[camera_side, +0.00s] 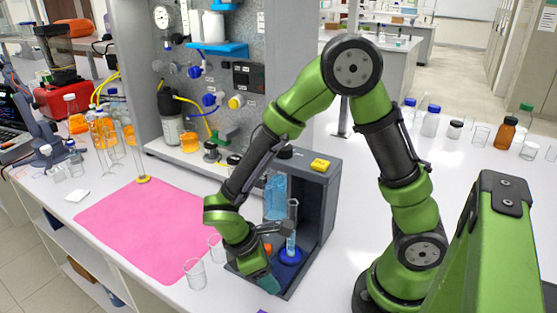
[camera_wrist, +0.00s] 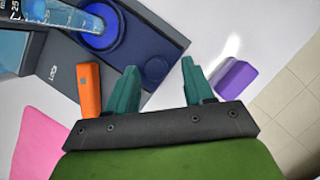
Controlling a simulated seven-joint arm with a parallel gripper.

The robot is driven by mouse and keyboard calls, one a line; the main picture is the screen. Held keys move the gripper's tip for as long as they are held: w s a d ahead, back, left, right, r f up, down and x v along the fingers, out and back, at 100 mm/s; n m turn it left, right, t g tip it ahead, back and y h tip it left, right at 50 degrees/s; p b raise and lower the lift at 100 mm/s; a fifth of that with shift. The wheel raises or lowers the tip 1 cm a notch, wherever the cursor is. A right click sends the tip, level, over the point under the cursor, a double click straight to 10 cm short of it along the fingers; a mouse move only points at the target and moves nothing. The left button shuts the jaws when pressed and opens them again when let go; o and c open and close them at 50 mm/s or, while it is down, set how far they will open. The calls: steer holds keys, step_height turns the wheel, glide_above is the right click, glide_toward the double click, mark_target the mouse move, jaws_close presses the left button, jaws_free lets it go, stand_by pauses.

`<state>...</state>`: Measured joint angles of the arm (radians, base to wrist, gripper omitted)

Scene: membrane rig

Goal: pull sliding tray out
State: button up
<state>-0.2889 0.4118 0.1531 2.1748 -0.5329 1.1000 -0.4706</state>
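A dark grey box (camera_side: 322,185) with an open front stands on the white bench in the side view. The sliding tray appears to be its dark floor plate, seen in the wrist view (camera_wrist: 155,32). It bears a blue round base (camera_side: 291,256) with a clear measuring cylinder (camera_side: 292,222) of blue liquid standing on it. A dark round knob (camera_wrist: 155,70) sits near the plate's corner. My gripper (camera_wrist: 160,84) has its two teal fingers apart, with the knob in view between the tips. Contact with it cannot be told. In the side view my gripper (camera_side: 262,277) is low at the box's front.
An orange block (camera_wrist: 90,90) and a purple block (camera_wrist: 236,78) lie either side of my fingers. Glass beakers (camera_side: 196,273) stand left of my gripper. A pink mat (camera_side: 140,225) covers the bench's left. A yellow item (camera_side: 320,164) lies atop the box.

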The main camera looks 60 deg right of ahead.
steer(key=v, duration=1.7)
steer(key=shift+d, duration=0.1)
steer(key=s+d+r+m+t+y, duration=0.5)
steer(key=d+m+t, duration=0.4)
steer(key=m, duration=0.4)
steer(key=shift+s+d+r+t, duration=0.35)
steer(key=shift+s+r+t, duration=0.25)
steer(key=shift+s+t, duration=0.1)
